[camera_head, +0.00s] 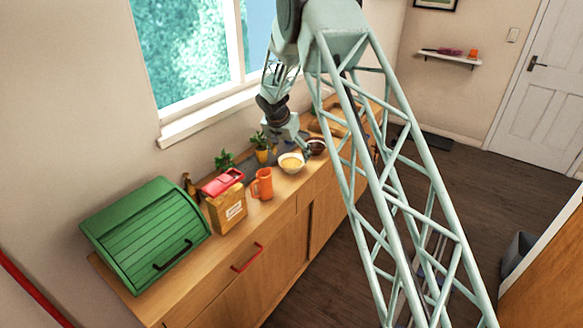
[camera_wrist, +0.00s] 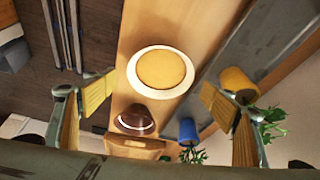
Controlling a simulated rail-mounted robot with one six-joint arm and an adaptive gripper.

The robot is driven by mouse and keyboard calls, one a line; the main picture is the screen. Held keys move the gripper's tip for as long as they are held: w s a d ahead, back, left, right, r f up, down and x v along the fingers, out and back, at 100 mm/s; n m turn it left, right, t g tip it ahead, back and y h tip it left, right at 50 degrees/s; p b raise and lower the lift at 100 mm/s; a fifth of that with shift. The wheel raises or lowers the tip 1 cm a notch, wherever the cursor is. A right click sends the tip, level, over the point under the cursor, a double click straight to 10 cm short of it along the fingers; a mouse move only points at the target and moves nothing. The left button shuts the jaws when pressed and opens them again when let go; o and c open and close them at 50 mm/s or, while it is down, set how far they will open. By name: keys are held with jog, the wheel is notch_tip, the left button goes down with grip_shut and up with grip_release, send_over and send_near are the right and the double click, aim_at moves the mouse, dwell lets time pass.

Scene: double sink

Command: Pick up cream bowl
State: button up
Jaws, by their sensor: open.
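The cream bowl (camera_head: 292,169) stands upright on the wooden counter, with a tan-yellow inside. In the wrist view the cream bowl (camera_wrist: 188,78) shows from above, past the fingertips and between the two fingers in the picture. My gripper (camera_head: 299,145) is above the counter, just behind and above the bowl in the head view. In the wrist view my gripper (camera_wrist: 158,87) has its yellow-padded fingers wide apart with nothing between them. The fingers are small and partly hard to make out in the head view.
A dark brown bowl (camera_head: 317,146) stands close beside the cream bowl. An orange mug (camera_head: 263,184), a box (camera_head: 227,208) and a green bread box (camera_head: 150,235) stand to the left. A plant in a yellow pot (camera_head: 262,155) stands behind, near the window wall.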

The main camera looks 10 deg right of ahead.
aim_at(291, 161)
jog(key=shift+x, duration=2.55)
jog(key=shift+s+a+f, duration=0.15)
jog(key=shift+c, duration=0.2)
jog(key=c, duration=0.8)
